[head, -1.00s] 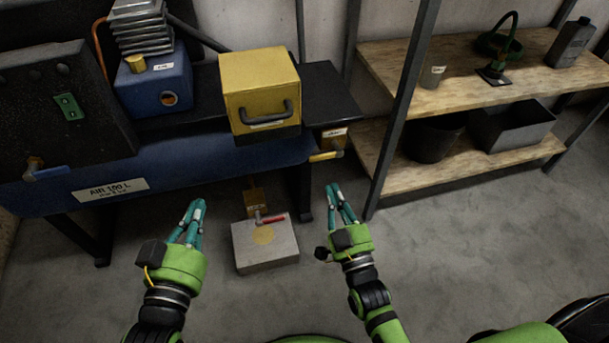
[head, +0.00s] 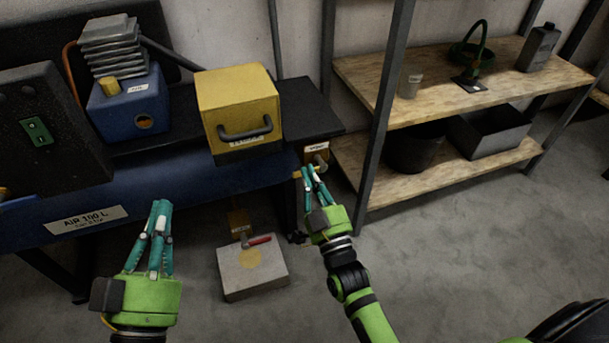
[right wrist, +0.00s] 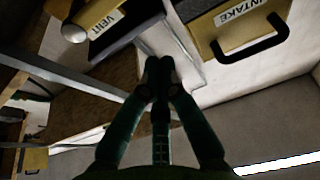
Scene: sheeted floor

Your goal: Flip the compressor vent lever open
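The compressor's blue tank (head: 165,180) lies under a black bench at the left. At its right end is the vent fitting (head: 320,160), with a small label above it. My right gripper (head: 308,169) is at the fitting's lower left and partly hides the yellow lever. In the right wrist view, a tag reading VENT (right wrist: 107,20) and a pale round knob (right wrist: 75,33) are beyond the fingertips (right wrist: 160,65). The fingers are shut together with nothing between them; contact with the lever is unclear. My left gripper (head: 161,208) is shut and empty before the tank.
A yellow box (head: 240,100) with a black handle stands above the tank; it reads INTAKE in the wrist view. A blue unit (head: 130,108) is left of it. A grey block (head: 252,272) with a red-handled valve is on the floor. Wooden shelves (head: 440,90) stand right.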

